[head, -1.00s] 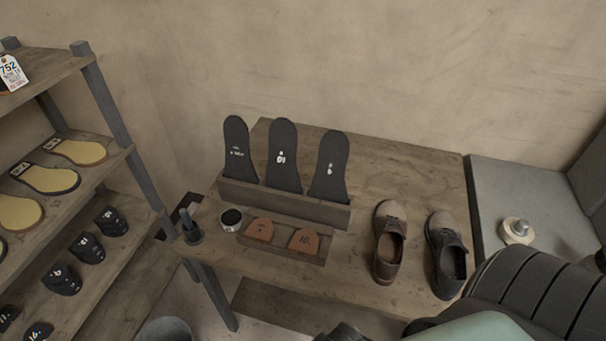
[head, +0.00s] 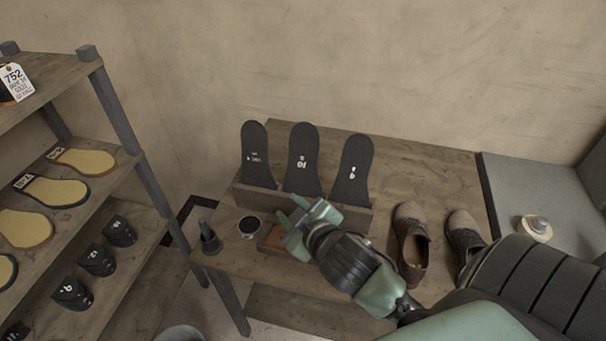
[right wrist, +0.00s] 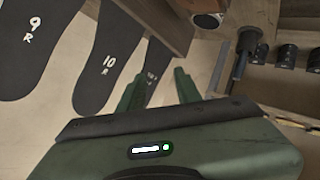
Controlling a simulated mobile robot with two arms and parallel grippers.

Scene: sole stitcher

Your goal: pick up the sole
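Three dark soles stand upright in a wooden rack (head: 255,198) on the bench: left sole (head: 254,150), middle sole (head: 303,155), right sole (head: 352,170). In the right wrist view the nearest sole (right wrist: 40,45) reads "9 R". The middle one (right wrist: 108,62) reads "10 R", and a third (right wrist: 154,68) is partly hidden behind my finger. My right gripper (head: 290,208) is open and empty, just in front of the rack, below the left and middle soles. Its spread fingers also show in the right wrist view (right wrist: 157,76). My left gripper is out of view.
A small tray with brown heel pieces (head: 272,237) is partly hidden by my right gripper. A round tin (head: 249,227) and a dark tool (head: 209,238) stand left of it. Shoes (head: 411,240) stand at right. A shelf (head: 122,172) with tan soles and black heels stands at left.

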